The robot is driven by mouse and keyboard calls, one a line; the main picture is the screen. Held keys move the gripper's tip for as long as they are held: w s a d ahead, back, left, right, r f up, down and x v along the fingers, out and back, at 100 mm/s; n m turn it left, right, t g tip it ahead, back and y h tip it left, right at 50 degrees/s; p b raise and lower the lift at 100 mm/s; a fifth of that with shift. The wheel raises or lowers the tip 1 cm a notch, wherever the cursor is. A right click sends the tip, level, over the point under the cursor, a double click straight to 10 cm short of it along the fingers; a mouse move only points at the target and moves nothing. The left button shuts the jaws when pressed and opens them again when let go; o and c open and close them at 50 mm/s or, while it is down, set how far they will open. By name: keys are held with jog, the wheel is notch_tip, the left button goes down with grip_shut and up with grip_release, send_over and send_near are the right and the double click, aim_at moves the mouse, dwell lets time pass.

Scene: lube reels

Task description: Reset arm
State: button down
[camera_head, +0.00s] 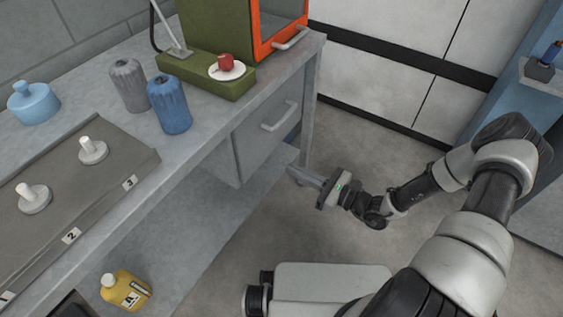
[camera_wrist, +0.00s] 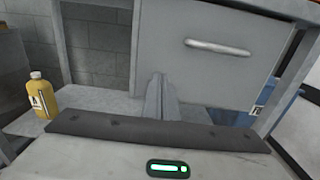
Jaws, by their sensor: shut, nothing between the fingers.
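My gripper (camera_head: 299,174) is in front of the workbench's right end, below the drawer, with its arm reaching in from the right in the head view. In the wrist view my gripper's fingers (camera_wrist: 160,82) are together, with nothing between them. They point toward the grey drawer unit (camera_wrist: 206,65), which has a light bar handle. The fingertips appear apart from the bench, though the exact gap cannot be told.
The bench (camera_head: 62,138) holds a grey bottle (camera_head: 128,86), a blue bottle (camera_head: 169,105), a light-blue jug (camera_head: 33,103) and a green machine (camera_head: 214,28). A yellow bottle (camera_head: 126,291) stands on the lower shelf. Open floor (camera_head: 385,160) lies right of the bench.

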jog(key=s+d+r+n+g+h, duration=0.1)
jog(key=s+d+r+n+h, duration=0.35)
jog(key=s+r+n, duration=0.55)
jog(key=s+d+r+n+g+h, duration=0.1)
jog(key=s+d+r+n+h, duration=0.4)
jog(key=r, duration=0.8)
jog(key=s+d+r+n+g+h, duration=0.25)
jog(key=s+r+n+h, duration=0.3)
jog(key=r+n, duration=0.5)
notch_tip(320, 180, up, 22)
jog(key=m+t+p, duration=0.1)
jog(key=p, duration=1.9)
jog(key=shift+w+d+f+h, duration=0.2)
jog(key=shift+w+f+h, duration=0.05)
jog(key=shift+h, duration=0.05)
